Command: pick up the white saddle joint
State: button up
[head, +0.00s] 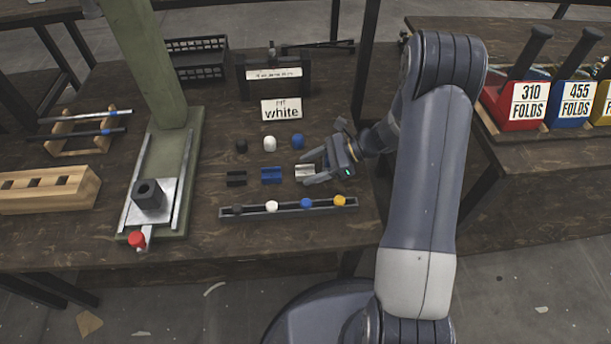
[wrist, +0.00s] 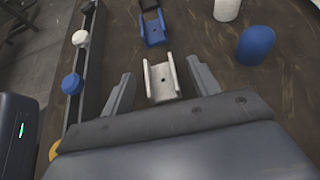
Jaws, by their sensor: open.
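The white saddle joint (head: 304,171) is a small U-shaped channel lying on the dark wooden table, at the right end of a row with a blue saddle joint (head: 271,175) and a black one (head: 236,178). My gripper (head: 313,167) is open, with its fingers at the white joint. In the wrist view the white saddle joint (wrist: 161,79) stands between the two open fingertips (wrist: 160,85), with a visible gap on each side. The blue saddle joint (wrist: 155,30) lies just beyond it.
Behind the joints stand black, white (head: 270,144) and blue (head: 298,142) rounded pieces. In front lies a grey rail (head: 288,209) with several coloured caps. A "white" sign (head: 281,109) stands behind. A press (head: 150,200) is to the left.

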jog(key=shift+a+f, duration=0.15)
jog(key=shift+a, duration=0.05)
jog(key=shift+c, duration=0.6)
jog(key=shift+s, duration=0.1)
jog(key=c, duration=0.9)
jog(key=shift+c, duration=0.2)
